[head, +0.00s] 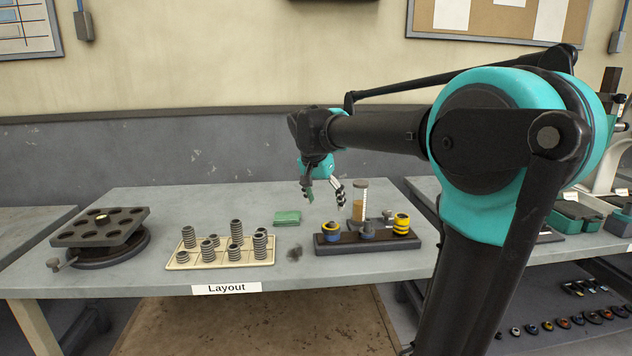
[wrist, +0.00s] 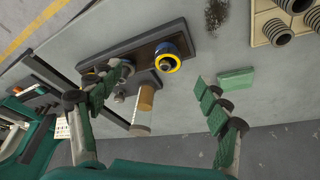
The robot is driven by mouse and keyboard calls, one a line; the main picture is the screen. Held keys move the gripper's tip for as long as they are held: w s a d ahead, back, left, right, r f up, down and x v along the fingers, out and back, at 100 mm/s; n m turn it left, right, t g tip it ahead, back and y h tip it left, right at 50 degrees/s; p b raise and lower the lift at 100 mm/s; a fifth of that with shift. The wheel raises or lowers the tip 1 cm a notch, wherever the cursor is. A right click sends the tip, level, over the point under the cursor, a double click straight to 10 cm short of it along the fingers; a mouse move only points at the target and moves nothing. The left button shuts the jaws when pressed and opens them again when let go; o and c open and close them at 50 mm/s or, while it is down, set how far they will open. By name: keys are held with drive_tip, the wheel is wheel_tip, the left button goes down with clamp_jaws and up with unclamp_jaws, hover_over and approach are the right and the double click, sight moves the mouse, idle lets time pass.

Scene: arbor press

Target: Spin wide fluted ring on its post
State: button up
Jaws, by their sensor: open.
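A dark base (head: 345,247) on the bench bears three posts with rings. At its left is a blue-and-yellow ring (head: 330,236), in the middle a small bluish ring (head: 367,234), at its right a yellow-and-black banded stack (head: 401,225). I cannot tell for sure which is the wide fluted ring. My gripper (head: 325,194) is open and empty, above and behind the base. In the wrist view, the blue-and-yellow ring (wrist: 167,66) shows between the spread fingers of my gripper (wrist: 158,94), apart from them. The left finger hides part of the base there.
A clear tube with tan contents (head: 359,204) stands behind the base, close to my gripper. A green block (head: 287,217) lies left of it. A cream tray (head: 222,259) with several ribbed grey pieces and a dark turntable (head: 100,230) are further left. The bench front is mostly clear.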

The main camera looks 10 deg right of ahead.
sight(329, 223)
wheel_tip(329, 223, up, 4)
drive_tip(key=w+a+m, duration=0.1)
drive_tip(key=w+a, duration=0.1)
drive_tip(key=w, duration=0.1)
drive_tip(key=shift+h, duration=0.3)
drive_tip(key=x, duration=1.7)
drive_tip(key=shift+f, duration=0.25)
drive_tip(key=c, duration=1.5)
drive_tip(key=n+y, duration=0.1)
drive_tip(key=n, duration=0.1)
drive_tip(key=n+t, duration=0.1)
drive_tip(key=n, duration=0.2)
drive_tip(key=shift+d+r+y, duration=0.1)
drive_tip(key=shift+d+y, duration=0.05)
drive_tip(key=shift+y, duration=0.25)
drive_tip(key=n+y, duration=0.1)
drive_tip(key=n, duration=0.1)
drive_tip(key=shift+w+n, duration=0.1)
drive_tip(key=shift+n, duration=0.3)
drive_tip(key=shift+a, duration=0.2)
